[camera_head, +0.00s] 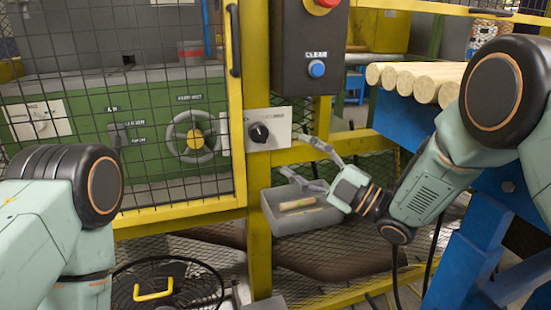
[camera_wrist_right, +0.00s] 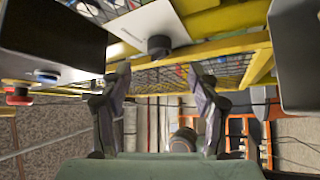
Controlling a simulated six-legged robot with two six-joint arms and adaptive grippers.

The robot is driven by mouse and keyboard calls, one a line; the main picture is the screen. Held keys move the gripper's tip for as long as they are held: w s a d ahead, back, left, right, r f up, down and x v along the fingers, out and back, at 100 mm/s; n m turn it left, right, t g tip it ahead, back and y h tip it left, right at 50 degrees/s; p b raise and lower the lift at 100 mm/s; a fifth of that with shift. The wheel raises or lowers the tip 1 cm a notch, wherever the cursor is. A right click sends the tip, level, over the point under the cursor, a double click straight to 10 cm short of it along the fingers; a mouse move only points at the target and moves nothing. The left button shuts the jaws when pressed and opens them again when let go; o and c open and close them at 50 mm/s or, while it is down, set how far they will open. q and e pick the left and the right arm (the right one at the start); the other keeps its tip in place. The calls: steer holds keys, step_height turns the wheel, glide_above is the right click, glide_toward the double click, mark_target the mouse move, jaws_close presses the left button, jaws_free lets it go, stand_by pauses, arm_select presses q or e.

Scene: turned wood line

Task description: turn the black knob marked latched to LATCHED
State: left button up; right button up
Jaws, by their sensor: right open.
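The black knob (camera_head: 259,132) sits on a pale plate (camera_head: 281,120) fixed to the yellow post, in the head view. Its lettering is too small to read. In the right wrist view the knob (camera_wrist_right: 159,46) stands out from the plate (camera_wrist_right: 150,24), beyond and above the fingertips. My right gripper (camera_head: 304,162) is open and empty, to the right of the knob and a little below it, apart from it. Its two fingers also show in the right wrist view (camera_wrist_right: 160,75). My left arm is at the left of the head view, but its gripper is not visible.
A dark control box (camera_head: 294,50) with a red button and a blue button (camera_head: 316,69) hangs above the plate. A grey bin (camera_head: 285,221) is below the right gripper. Mesh guarding (camera_head: 130,110) is at left; round wood blanks (camera_head: 417,78) lie at right.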

mark_target(264, 136)
steer(key=shift+n, duration=0.4)
steer(key=x, duration=0.8)
steer(key=shift+s, duration=0.15)
steer(key=shift+r, duration=0.1)
steer(key=shift+c, duration=0.5)
